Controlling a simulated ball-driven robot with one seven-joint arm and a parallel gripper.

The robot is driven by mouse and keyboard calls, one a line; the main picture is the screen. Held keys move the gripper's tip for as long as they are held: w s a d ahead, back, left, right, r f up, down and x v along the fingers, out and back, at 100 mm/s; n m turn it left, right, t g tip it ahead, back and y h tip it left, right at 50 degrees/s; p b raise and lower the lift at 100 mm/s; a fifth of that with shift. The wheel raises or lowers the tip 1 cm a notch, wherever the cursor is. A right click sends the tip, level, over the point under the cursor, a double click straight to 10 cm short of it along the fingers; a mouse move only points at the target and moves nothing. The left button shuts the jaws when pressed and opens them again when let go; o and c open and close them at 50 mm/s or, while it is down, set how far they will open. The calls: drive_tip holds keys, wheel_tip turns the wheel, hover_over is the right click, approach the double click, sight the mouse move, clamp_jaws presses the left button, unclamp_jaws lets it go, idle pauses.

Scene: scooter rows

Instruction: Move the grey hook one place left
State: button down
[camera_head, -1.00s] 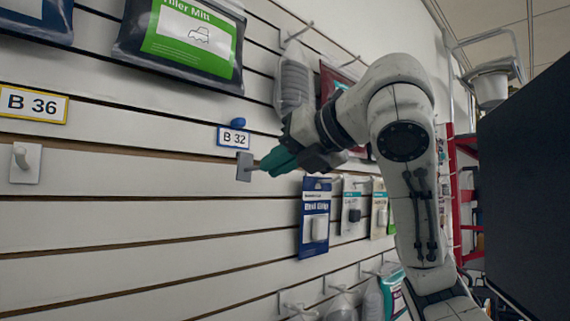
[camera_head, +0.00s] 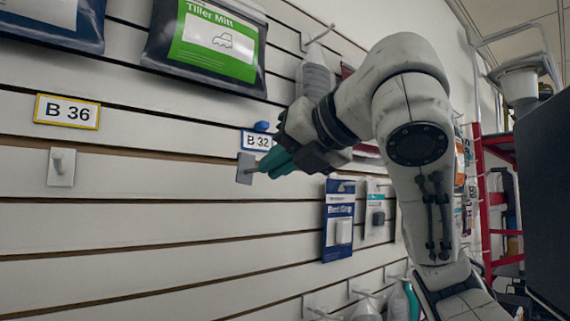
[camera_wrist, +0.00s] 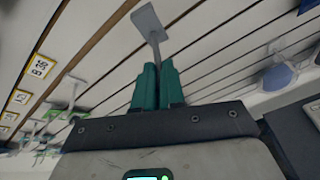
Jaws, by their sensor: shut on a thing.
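The grey hook (camera_head: 246,168) has a flat square plate and a short rod. My gripper (camera_head: 268,164) has green fingers and is shut on the rod of the hook. In the wrist view the hook (camera_wrist: 148,22) sticks out beyond the closed green fingertips (camera_wrist: 158,68), plate outward. The plate is near the slatted wall (camera_head: 150,222), just below the B 32 label (camera_head: 257,141). I cannot tell whether it touches the wall. A white hook (camera_head: 61,167) is mounted under the B 36 label (camera_head: 66,112) at the left.
Bagged mitts (camera_head: 207,45) hang above. Carded packs (camera_head: 339,220) hang just right of and below my gripper. The wall between the white hook and the grey hook is bare. A dark panel (camera_head: 540,200) stands at the far right.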

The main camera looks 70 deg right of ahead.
drive_tip(key=w+a, duration=0.4)
drive_tip(key=a, duration=0.5)
drive_tip(key=shift+w, duration=0.15)
idle(0.9)
drive_tip(key=shift+f+n+p, duration=0.1)
drive_tip(key=shift+n+p, duration=0.45)
drive_tip(key=shift+n, duration=0.55)
drive_tip(key=shift+w+d, duration=0.5)
drive_tip(key=shift+w, duration=0.35)
idle(0.3)
drive_tip(key=shift+n+p, duration=0.35)
drive_tip(key=shift+n, duration=0.25)
drive_tip(key=shift+w+d, duration=0.4)
drive_tip(key=shift+w, duration=0.2)
drive_tip(key=shift+w+d, duration=0.35)
drive_tip(key=shift+w, duration=0.25)
idle(0.7)
drive_tip(key=shift+n, duration=0.3)
idle(1.0)
